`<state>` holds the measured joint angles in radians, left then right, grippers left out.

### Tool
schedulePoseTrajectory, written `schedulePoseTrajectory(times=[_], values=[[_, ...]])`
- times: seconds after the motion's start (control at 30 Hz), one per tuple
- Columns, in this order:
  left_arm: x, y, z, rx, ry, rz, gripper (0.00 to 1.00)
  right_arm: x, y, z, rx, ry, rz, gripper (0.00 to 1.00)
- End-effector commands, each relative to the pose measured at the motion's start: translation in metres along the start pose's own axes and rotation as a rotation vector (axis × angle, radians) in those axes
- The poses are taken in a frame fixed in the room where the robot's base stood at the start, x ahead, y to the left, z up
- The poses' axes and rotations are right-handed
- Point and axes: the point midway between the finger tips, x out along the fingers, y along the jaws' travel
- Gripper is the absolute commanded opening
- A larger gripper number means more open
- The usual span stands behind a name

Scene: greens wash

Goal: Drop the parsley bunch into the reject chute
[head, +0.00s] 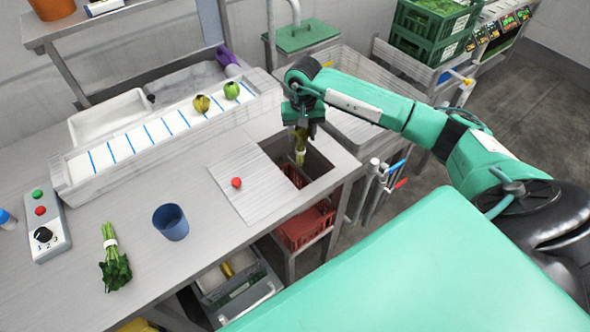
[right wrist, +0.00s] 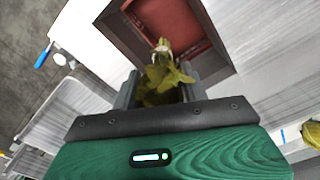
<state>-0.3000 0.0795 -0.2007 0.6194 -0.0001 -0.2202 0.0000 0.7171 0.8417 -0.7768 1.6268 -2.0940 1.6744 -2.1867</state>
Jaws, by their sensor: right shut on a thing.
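A yellowed leafy parsley bunch (head: 300,146) with a pale band hangs stem-down from my right gripper (head: 302,122). In the right wrist view the gripper (right wrist: 163,92) is shut on its leaves (right wrist: 157,76). The bunch hangs over the reject chute (head: 319,164), a square opening in the steel table. The chute also shows in the right wrist view (right wrist: 216,52), with red below it. Whether the stem tip is below the chute's rim I cannot tell. My left gripper is not in view.
A red knob (head: 236,183) sits on a plate beside the chute. A red crate (head: 305,228) is under it. A control box (head: 46,224) is at left; round produce (head: 201,104) lies on the ruled tray.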

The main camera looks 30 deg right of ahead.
Motion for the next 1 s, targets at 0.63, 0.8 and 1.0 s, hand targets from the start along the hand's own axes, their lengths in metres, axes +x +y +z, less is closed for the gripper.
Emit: schedulePoseTrajectory(times=[0.63,0.8,1.0], values=[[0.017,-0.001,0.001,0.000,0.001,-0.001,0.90,0.058,0.000,0.000,0.000,0.000,-0.001,0.09],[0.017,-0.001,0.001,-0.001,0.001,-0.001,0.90,0.058,0.000,0.000,-0.001,0.001,-0.001,0.09],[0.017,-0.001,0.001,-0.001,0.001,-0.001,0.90,0.058,0.000,0.000,-0.001,0.001,-0.001,0.68]])
